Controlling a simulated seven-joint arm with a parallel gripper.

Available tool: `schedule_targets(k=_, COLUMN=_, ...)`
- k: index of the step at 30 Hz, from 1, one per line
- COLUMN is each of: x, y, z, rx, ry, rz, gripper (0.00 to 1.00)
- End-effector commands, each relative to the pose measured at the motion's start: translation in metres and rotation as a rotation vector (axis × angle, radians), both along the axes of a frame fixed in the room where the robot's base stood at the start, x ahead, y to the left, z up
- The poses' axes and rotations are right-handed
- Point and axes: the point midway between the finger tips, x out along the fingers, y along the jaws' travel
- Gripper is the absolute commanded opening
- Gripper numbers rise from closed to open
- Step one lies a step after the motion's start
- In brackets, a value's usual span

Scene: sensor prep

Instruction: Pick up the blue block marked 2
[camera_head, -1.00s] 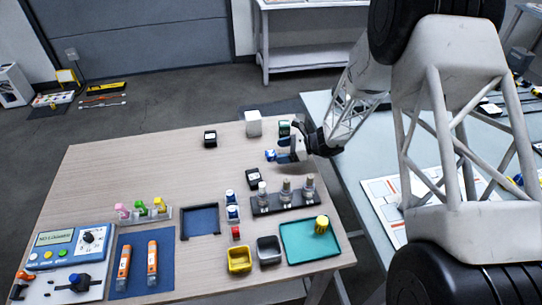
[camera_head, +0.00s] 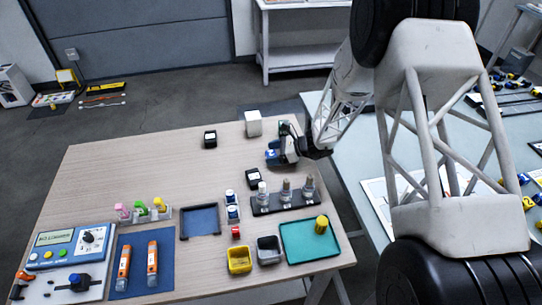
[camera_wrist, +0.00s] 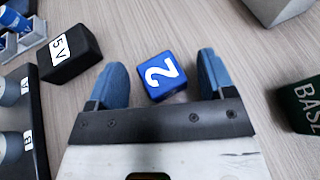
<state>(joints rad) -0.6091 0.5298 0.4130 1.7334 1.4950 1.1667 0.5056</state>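The blue block marked 2 (camera_wrist: 162,77) lies on the wooden table, its white 2 facing up in the wrist view. My gripper (camera_wrist: 160,80) is open, with one blue finger on each side of the block.
A black block marked 5 V (camera_wrist: 70,55) stands left of the fingers, and a dark green block (camera_wrist: 303,104) stands to the right. A white block (camera_head: 253,124) is farther back. A black holder with several posts (camera_head: 283,201) stands nearer the front.

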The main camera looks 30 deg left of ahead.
Motion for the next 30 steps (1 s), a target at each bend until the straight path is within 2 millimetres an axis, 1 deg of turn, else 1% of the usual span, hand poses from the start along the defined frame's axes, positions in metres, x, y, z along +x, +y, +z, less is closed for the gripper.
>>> schedule_targets(k=1, x=0.000, y=0.000, z=0.000, rx=0.000, ry=0.000, rz=0.000, gripper=0.67)
schedule_targets(k=6, x=0.000, y=0.000, z=0.000, rx=0.000, ry=0.000, rz=0.000, gripper=0.41)
schedule_targets(k=9, x=0.000, y=0.000, z=0.000, rx=0.000, ry=0.000, rz=0.000, gripper=0.29)
schedule_targets(k=20, x=0.000, y=0.000, z=0.003, rx=0.000, ry=-0.001, rz=0.000, gripper=0.28)
schedule_targets(k=26, x=0.000, y=0.000, z=0.017, rx=0.001, ry=-0.002, rz=0.001, gripper=0.28)
schedule_targets(k=30, x=0.000, y=0.000, z=0.033, rx=0.001, ry=-0.002, rz=0.001, gripper=0.28)
